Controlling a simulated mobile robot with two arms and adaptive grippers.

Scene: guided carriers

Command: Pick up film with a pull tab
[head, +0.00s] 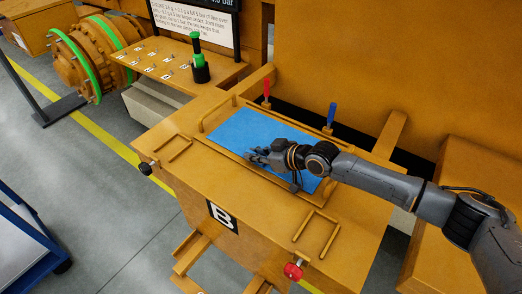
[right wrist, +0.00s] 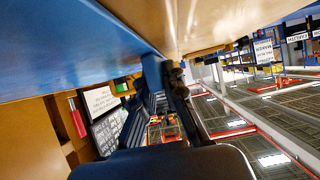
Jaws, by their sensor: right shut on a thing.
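The film (head: 242,135) is a flat blue sheet lying in a framed recess on top of the orange bench marked B (head: 180,150). My right gripper (head: 256,155) is over the lower middle part of the sheet, its fingers low and close to the surface. In the right wrist view the blue film (right wrist: 60,45) fills the upper left, and a blue strip reaches to the fingers (right wrist: 165,90), which are shut on it. The pull tab itself is not clearly seen, being hidden by the fingers. My left gripper is not in view.
A red handle (head: 267,87) and a blue handle (head: 331,113) stand upright behind the film. Raised bar handles (head: 317,232) and a red knob (head: 293,270) are at the front. A green and black tool (head: 197,58) stands on the shelf behind. A blue cart (head: 25,245) is at lower left.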

